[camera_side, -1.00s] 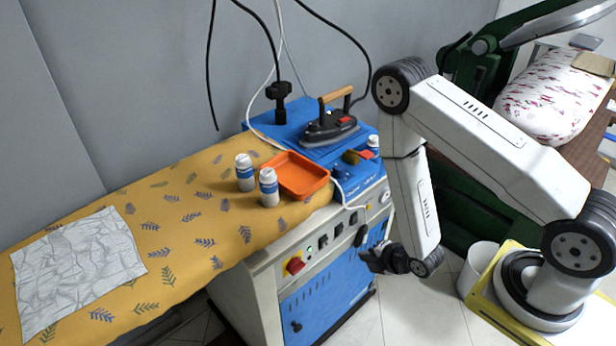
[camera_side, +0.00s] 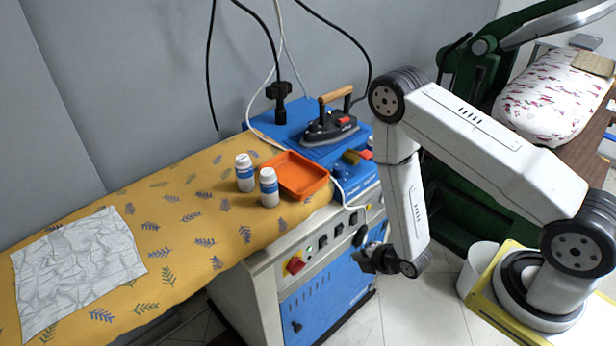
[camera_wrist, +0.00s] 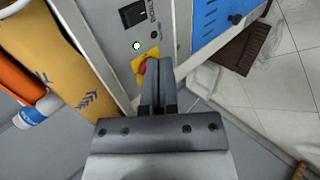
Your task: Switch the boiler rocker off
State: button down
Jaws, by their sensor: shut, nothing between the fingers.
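The control panel on the front of the ironing unit carries several black rockers (camera_side: 338,230) in a slanting row in the side view. Their labels are too small there to tell which is the boiler rocker or how each is set. One black rocker (camera_wrist: 132,14) shows at the top of the wrist view beside partly readable lettering. A lit lamp (camera_wrist: 137,46) sits below it. My gripper (camera_side: 366,260) is in front of the panel's right part, lower than the rockers. In the wrist view its dark fingers (camera_wrist: 160,78) are shut and empty, overlapping the red knob's edge.
A red knob on a yellow plate (camera_side: 295,265) is at the panel's left end. Above are an orange tray (camera_side: 297,174), two white bottles (camera_side: 245,172) and an iron (camera_side: 330,126). A white cord hangs over the panel's upper right. Floor in front is clear.

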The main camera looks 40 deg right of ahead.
aim_at(325, 243)
jog(key=shift+w+f, duration=0.65)
jog(key=shift+w, duration=0.9)
jog(key=shift+w+f, duration=0.7)
jog(key=shift+w, duration=0.85)
jog(key=shift+w+f, duration=0.65)
jog(key=shift+w, duration=0.9)
jog(key=shift+w+r, duration=0.1)
jog(key=shift+w, duration=0.2)
jog(key=shift+r, duration=0.15)
jog(key=shift+r, duration=0.6)
